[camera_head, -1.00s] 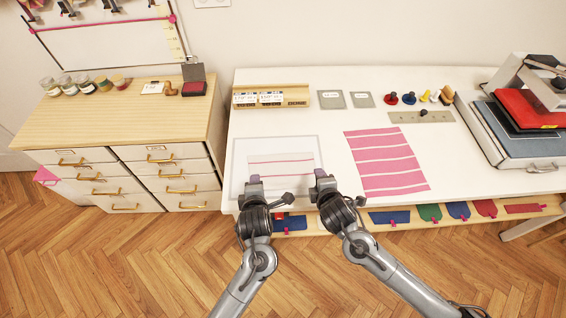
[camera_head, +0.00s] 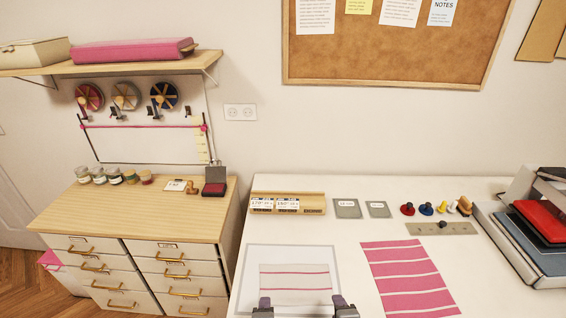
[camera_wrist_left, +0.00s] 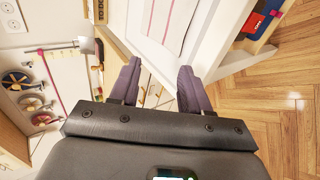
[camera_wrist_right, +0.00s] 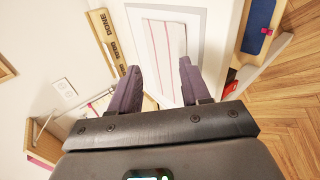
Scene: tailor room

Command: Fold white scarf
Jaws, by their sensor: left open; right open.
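The white scarf (camera_head: 297,281), with thin pink stripes, lies flat inside a pale outlined rectangle on the white table, at the bottom middle of the head view. It also shows in the left wrist view (camera_wrist_left: 168,22) and the right wrist view (camera_wrist_right: 166,50). My left gripper (camera_head: 264,302) is at the scarf's near left corner in the head view, cut off by the frame's bottom. My right gripper (camera_head: 340,300) is near the scarf's near right corner. Both grippers are open, with nothing between the fingers in the wrist views. Whether they touch the table is not clear.
A pink striped cloth (camera_head: 411,280) lies right of the scarf. Behind are a wooden block (camera_head: 287,203), grey squares (camera_head: 347,208), small stamps (camera_head: 426,208) and a metal plate (camera_head: 442,229). A press (camera_head: 530,237) stands at the right. A drawer cabinet (camera_head: 140,225) stands left.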

